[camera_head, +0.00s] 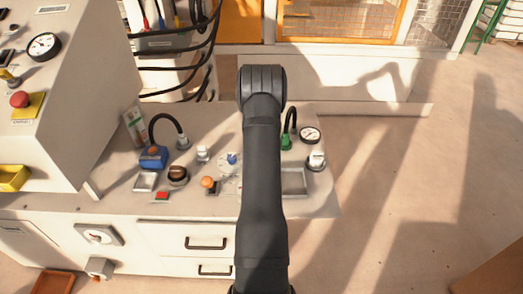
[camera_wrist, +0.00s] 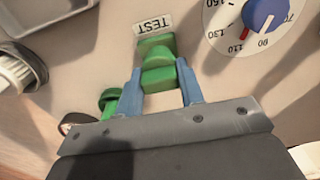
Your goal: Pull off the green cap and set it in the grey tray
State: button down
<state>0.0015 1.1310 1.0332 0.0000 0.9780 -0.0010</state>
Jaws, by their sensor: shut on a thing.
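The green cap (camera_wrist: 158,78) is between the two blue fingers of my gripper (camera_wrist: 161,92) in the wrist view, just below a TEST label on the panel. My gripper is shut on it. More green shows right behind the cap; I cannot tell whether the cap is still seated. In the head view, green (camera_head: 286,142) shows at the right edge of my arm, which hides my gripper. The grey tray (camera_head: 293,182) lies empty on the bench to the right of my arm. Part of it shows at the top left of the wrist view (camera_wrist: 45,10).
A dial with a blue knob (camera_wrist: 267,14) is close by at the upper right of the wrist view. A gauge (camera_head: 310,134) and a white-topped fitting (camera_head: 316,160) stand near the tray. A blue connector (camera_head: 153,157) on a black hose stands at the left.

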jog(key=shift+r, duration=2.65)
jog(key=s+d+r, duration=0.3)
jog(key=s+d, duration=1.6)
jog(key=s, duration=0.3)
jog(key=w+a+f, duration=0.4)
jog(key=w+a, duration=0.1)
jog(key=w+a+f, duration=0.2)
jog(key=a, duration=0.1)
jog(key=shift+w+f, duration=0.15)
jog(key=shift+f, duration=2.15)
jog(key=shift+f, duration=0.1)
